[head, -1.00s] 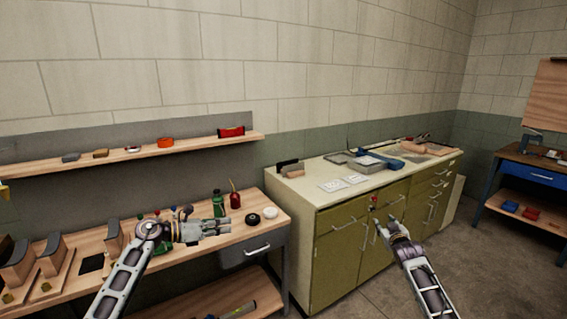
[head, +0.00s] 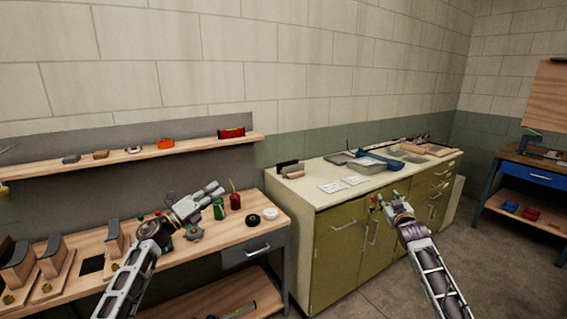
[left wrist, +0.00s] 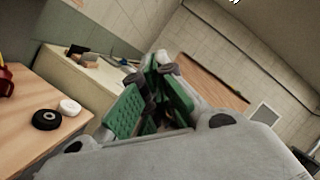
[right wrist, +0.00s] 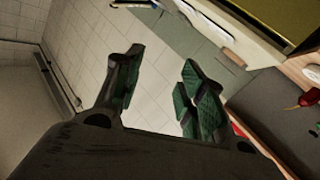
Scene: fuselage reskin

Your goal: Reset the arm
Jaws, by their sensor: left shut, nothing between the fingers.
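My left gripper (head: 214,192) is in front of the wooden workbench (head: 200,255), above its top, with the fingers pointing up and to the right. The left wrist view shows its green-padded fingers (left wrist: 158,80) shut and empty. My right gripper (head: 386,197) is in front of the green cabinet (head: 337,255), near its top edge. In the right wrist view its fingers (right wrist: 160,85) stand apart with nothing between them. Both arms come up from the bottom of the head view.
White cards (head: 332,186) and a blue tool (head: 383,158) lie on the cabinet. A shelf (head: 120,156) runs along the wall. Floor is open at right.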

